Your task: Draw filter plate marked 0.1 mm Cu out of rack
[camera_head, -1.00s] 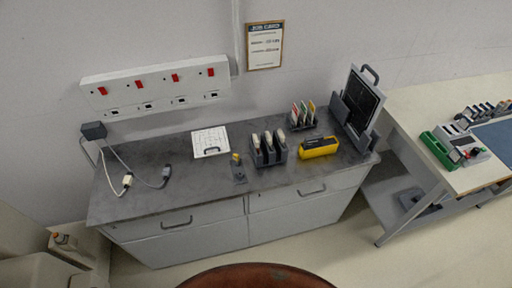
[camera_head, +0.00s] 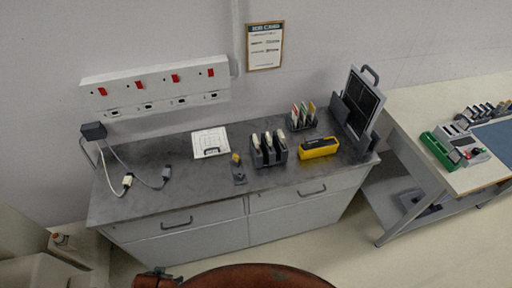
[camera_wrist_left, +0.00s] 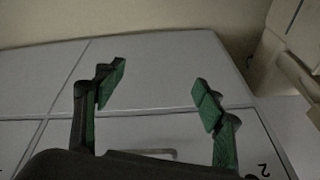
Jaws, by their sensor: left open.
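On the dark worktop, a small rack (camera_head: 291,127) at the back holds thin plates (camera_head: 303,112) with white, red, green and yellow tops. A larger dark rack (camera_head: 270,160) in front holds several upright pale-topped plates (camera_head: 268,142). No marking is legible, so I cannot tell which plate is 0.1 mm Cu or which rack holds it. My left gripper (camera_wrist_left: 160,92) is open and empty in the left wrist view, in front of grey cabinet fronts, with no plate between its green-padded fingers. Neither gripper shows in the head view.
A yellow device (camera_head: 319,148) lies right of the larger rack, and a framed dark panel (camera_head: 361,102) stands beyond it. A second table (camera_head: 425,105) stands right.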

